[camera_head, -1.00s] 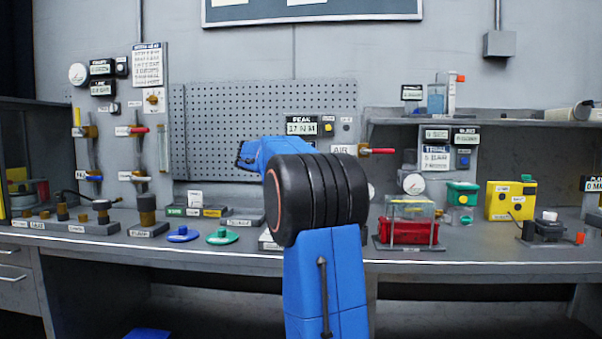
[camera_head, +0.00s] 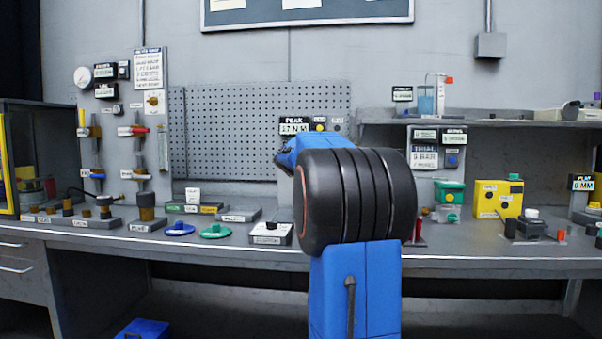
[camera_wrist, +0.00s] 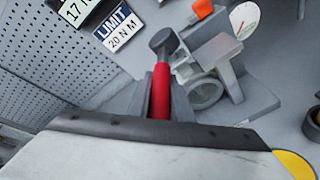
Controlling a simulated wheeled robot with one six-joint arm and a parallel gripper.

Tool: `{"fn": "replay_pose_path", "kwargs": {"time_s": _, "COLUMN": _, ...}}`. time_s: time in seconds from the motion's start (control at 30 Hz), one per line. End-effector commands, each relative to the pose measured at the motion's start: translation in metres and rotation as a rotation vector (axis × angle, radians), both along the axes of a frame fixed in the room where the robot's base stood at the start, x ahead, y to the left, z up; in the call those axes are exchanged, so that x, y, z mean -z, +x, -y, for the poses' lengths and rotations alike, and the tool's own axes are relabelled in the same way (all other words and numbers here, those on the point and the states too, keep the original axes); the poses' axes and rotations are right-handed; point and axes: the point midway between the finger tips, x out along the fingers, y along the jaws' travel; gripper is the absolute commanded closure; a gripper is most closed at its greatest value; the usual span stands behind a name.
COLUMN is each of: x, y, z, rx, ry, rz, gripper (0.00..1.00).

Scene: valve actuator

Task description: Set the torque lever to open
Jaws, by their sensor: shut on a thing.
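The torque lever (camera_wrist: 161,88) has a red grip and a grey round end, and shows at the middle of the wrist view. My gripper (camera_wrist: 160,97) is shut around its red grip, with a grey finger on each side. The lever's lower end is hidden between the fingers. A white plate (camera_wrist: 122,28) reading "LIMIT 20 N M" is up and left of the lever. In the head view my arm hides the lever and gripper. The peak display (camera_head: 294,126) there reads about 17 N M.
Right of the lever are a grey bracket (camera_wrist: 228,70), an orange block (camera_wrist: 203,8) and a round gauge (camera_wrist: 244,18). The pegboard (camera_head: 230,130) stands behind. On the bench are blue (camera_head: 179,229) and green (camera_head: 216,231) discs and a yellow box (camera_head: 497,199).

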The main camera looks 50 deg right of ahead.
Motion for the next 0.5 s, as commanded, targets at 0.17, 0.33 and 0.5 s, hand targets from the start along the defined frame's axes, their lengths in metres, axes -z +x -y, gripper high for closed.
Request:
{"fn": "replay_pose_path", "kwargs": {"time_s": 0.17, "x": 0.0013, "y": 0.0032, "z": 0.0007, "rx": -0.031, "ry": 0.003, "rz": -0.001, "gripper": 1.00}}
{"fn": "replay_pose_path", "kwargs": {"time_s": 0.33, "x": 0.0010, "y": 0.0051, "z": 0.0010, "rx": -0.049, "ry": 0.002, "rz": -0.001, "gripper": 1.00}}
{"fn": "replay_pose_path", "kwargs": {"time_s": 0.5, "x": 0.0010, "y": 0.0056, "z": 0.0012, "rx": -0.055, "ry": 0.002, "rz": -0.002, "gripper": 1.00}}
